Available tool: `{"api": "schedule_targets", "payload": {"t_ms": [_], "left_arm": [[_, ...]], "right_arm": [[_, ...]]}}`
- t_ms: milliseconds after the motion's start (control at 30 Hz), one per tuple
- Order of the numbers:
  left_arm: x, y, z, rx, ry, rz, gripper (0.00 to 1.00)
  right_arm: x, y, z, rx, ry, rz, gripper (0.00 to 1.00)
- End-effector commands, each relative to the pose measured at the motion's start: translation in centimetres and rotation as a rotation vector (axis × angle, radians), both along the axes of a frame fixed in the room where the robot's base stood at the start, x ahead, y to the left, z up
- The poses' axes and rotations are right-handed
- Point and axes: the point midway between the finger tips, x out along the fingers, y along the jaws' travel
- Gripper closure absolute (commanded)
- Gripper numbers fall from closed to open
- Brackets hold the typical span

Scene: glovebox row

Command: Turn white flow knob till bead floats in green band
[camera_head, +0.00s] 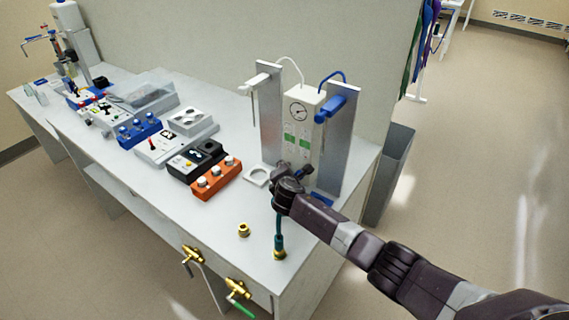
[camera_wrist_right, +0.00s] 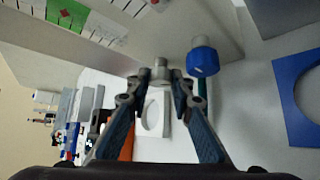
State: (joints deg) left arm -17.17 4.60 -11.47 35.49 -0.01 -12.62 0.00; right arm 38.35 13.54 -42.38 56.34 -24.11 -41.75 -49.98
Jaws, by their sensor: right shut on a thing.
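The white flow panel (camera_head: 300,125) stands upright at the right end of the bench, with a round gauge and green bands. In the right wrist view a green band (camera_wrist_right: 72,12) shows at the upper left, with a small red mark on it, apparently the bead. The pale flow knob (camera_wrist_right: 160,66) sticks out from the panel, between my right gripper's (camera_wrist_right: 158,82) fingertips. My right gripper is shut on this knob; in the head view the gripper (camera_head: 302,172) hides it at the panel's lower front. A blue knob (camera_wrist_right: 203,58) is just right of it. My left gripper is not in view.
Metal side plates (camera_head: 270,115) flank the panel. A white ring-shaped holder (camera_head: 257,176) and an orange block (camera_head: 216,178) lie to its left. A brass fitting (camera_head: 243,230) and a green-hosed fitting (camera_head: 279,246) are near the front edge. Brass valves (camera_head: 238,288) protrude below.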

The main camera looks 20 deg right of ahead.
Motion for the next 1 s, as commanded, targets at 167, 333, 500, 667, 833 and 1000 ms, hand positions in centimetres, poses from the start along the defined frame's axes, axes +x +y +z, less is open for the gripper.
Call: {"api": "schedule_targets", "payload": {"t_ms": [167, 333, 500, 667, 833, 1000], "left_arm": [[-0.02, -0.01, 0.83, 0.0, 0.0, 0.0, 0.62], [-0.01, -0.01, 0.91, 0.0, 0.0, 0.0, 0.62], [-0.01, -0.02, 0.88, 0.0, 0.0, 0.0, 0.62], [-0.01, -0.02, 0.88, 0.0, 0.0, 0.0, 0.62], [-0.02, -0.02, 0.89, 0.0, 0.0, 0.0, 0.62], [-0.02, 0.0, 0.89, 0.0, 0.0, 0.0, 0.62]], "right_arm": [[-0.03, 0.01, 0.02, -0.022, 0.028, 0.0, 1.0], [-0.03, 0.0, -0.1, -0.027, 0.035, 0.0, 1.0], [-0.03, -0.01, -0.12, -0.027, 0.035, 0.0, 1.0], [-0.03, -0.01, -0.12, -0.026, 0.035, -0.001, 0.76], [-0.02, 0.0, -0.08, -0.026, 0.034, 0.0, 0.62], [0.01, 0.01, -0.03, -0.026, 0.033, 0.0, 0.62]]}}
